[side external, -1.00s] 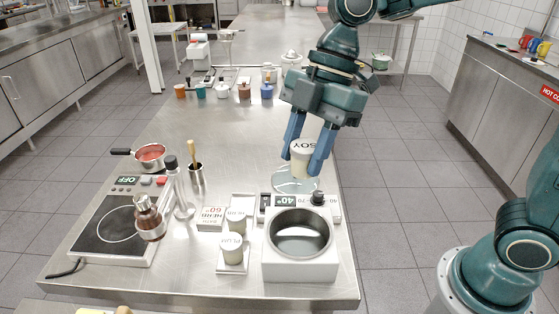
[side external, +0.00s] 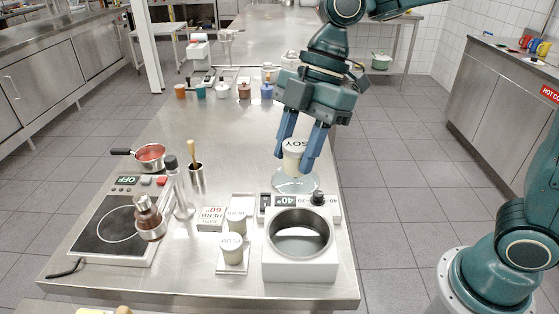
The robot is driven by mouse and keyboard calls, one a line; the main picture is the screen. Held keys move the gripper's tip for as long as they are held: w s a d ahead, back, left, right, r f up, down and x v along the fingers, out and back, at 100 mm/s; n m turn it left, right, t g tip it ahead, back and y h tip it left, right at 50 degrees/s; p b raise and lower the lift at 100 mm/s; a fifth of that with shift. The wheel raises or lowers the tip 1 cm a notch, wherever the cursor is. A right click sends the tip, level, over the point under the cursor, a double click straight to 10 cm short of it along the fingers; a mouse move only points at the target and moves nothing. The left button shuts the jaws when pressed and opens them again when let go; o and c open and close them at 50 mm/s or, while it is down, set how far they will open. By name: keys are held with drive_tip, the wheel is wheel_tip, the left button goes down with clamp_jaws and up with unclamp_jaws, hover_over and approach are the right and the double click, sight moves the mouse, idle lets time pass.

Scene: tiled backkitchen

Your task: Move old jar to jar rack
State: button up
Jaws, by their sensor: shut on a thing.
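A pale jar with a white lid marked SOY (side external: 293,161) is held upright between the blue fingers of my gripper (side external: 296,152). The jar's base is over a round clear glass dish (side external: 297,186); I cannot tell whether it touches the dish. A white rack (side external: 231,267) stands nearer the camera, to the left. Two similar jars stand on it: one marked PLUM (side external: 232,249) at the front and one marked HERB (side external: 236,221) behind it. Which jar the task calls old is not shown by any label that I can read.
A white water bath (side external: 300,267) with a round opening stands right of the rack. Several small coloured pots stand farther back.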

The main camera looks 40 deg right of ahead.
drive_tip(key=w+f, duration=1.4)
drive_tip(key=w, duration=0.1)
drive_tip(key=shift+a+f, duration=0.1)
drive_tip(key=shift+a, duration=0.1)
drive_tip(key=shift+w+f, duration=0.45)
drive_tip(key=shift+f, duration=0.2)
drive_tip(key=shift+f, duration=0.15)
drive_tip(key=shift+f, duration=1.6)
drive_tip(key=shift+f, duration=0.2)
drive_tip(key=o, duration=1.4)
